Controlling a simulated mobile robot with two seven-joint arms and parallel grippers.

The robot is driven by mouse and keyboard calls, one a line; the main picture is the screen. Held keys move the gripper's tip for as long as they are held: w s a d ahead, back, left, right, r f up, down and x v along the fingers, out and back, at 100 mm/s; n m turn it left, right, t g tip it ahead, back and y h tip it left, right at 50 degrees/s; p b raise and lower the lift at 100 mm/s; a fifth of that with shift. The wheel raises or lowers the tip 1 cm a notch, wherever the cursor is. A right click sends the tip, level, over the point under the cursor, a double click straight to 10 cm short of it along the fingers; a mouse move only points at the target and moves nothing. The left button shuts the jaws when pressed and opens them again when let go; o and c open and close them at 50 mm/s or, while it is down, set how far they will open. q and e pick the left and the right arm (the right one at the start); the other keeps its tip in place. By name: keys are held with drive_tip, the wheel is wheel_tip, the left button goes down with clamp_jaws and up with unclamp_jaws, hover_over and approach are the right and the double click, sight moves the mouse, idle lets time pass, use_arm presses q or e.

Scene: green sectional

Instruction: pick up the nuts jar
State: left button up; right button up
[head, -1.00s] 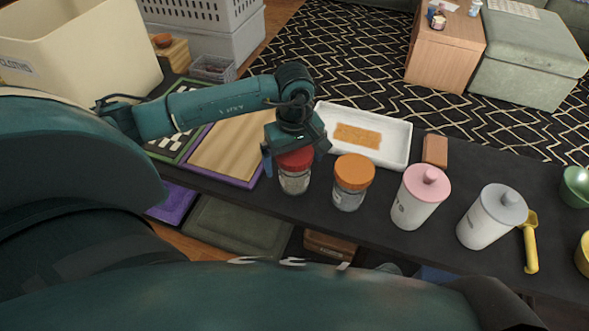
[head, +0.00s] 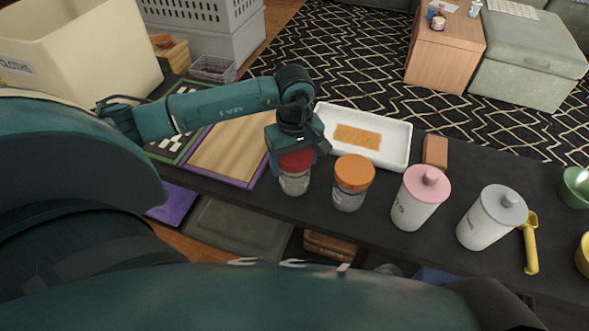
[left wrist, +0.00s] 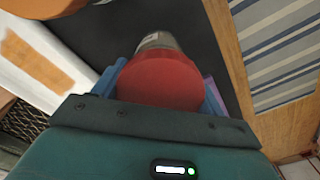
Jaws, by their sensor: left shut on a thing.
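A clear jar with a red lid (head: 295,182) stands upright on the dark table. I cannot read a label that tells whether it is the nuts jar. My left gripper (head: 296,160) is above it, pointing down, and is shut on the red lid. In the left wrist view the red lid (left wrist: 160,82) sits between the blue fingers (left wrist: 160,92). A second clear jar with an orange lid (head: 353,180) stands just to the right, apart from the gripper. My right gripper is not in view.
A white tray (head: 398,153) with a tan patch lies behind the jars. A wooden board (head: 228,150) lies to the left.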

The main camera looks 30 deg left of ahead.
use_arm(q)
wheel_tip(320, 180, up, 9)
drive_tip(key=shift+r+b, duration=0.1)
drive_tip(key=shift+b, duration=0.2)
drive_tip(key=shift+r+n, duration=0.3)
drive_tip(key=shift+n, duration=0.4)
drive_tip(key=n, duration=0.3)
drive_tip(key=shift+r+n, duration=0.15)
drive_tip(key=shift+n, duration=0.55)
drive_tip(key=n, duration=0.4)
drive_tip(key=shift+n, duration=0.9)
